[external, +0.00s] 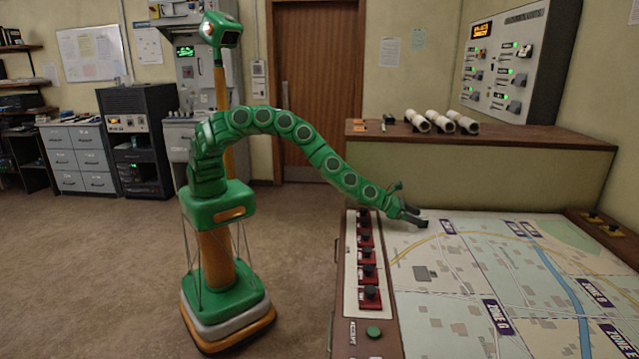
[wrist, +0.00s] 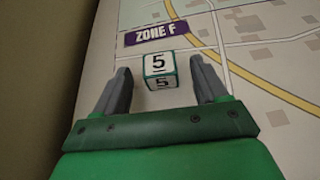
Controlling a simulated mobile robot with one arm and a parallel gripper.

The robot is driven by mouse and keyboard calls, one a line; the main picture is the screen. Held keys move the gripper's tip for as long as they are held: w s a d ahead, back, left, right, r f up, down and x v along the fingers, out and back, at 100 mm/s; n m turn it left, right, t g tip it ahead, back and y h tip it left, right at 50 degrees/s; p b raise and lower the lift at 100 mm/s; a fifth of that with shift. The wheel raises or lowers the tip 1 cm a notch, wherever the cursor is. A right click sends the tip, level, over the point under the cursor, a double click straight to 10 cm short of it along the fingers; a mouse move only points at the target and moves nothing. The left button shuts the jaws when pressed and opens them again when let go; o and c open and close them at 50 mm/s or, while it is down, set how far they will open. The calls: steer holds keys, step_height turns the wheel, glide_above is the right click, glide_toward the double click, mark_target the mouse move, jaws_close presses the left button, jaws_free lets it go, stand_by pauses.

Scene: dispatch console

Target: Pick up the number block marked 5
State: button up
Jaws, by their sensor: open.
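In the wrist view, the number block marked 5 (wrist: 160,66) is a small white cube with teal edges. A 5 shows on its top and on its near side. It sits on the map below the purple ZONE F label. My gripper (wrist: 161,80) is open, with one grey finger to the left of the block and one to the right. Gaps show between the fingers and the block. In the external view my gripper (external: 412,218) is low over the map's far left corner, and I cannot make out the block there.
The map table (external: 450,300) has a strip of red-based black knobs (external: 368,270) along its left edge and a green button (external: 374,332). Behind it is a raised wooden ledge (external: 500,142) with white rolls (external: 440,121). The map around the block looks clear.

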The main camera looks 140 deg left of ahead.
steer(key=shift+x, duration=1.4)
steer(key=shift+a, duration=0.1)
steer(key=shift+c, duration=0.4)
steer(key=c, duration=1)
